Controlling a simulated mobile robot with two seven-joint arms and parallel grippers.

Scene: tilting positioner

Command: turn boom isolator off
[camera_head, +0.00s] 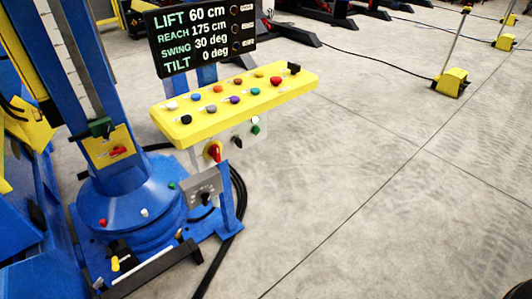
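No label marks the boom isolator, so I cannot tell which switch it is. A red rotary handle (117,151) sits on a yellow plate (98,157) on the blue column (70,60), its grip lying nearly level. A red and yellow rotary switch (214,151) is on the light panel below the yellow console (185,128). A grey box (199,186) with a dark knob hangs lower down. Neither of my grippers is in view.
The console carries several coloured buttons. Above it a display (204,38) reads lift 60 cm, reach 175 cm, swing 30 deg, tilt 0 deg. Black cables (240,205) run down beside the round blue base (130,205). The floor to the right is open, with yellow-footed posts (452,83) beyond.

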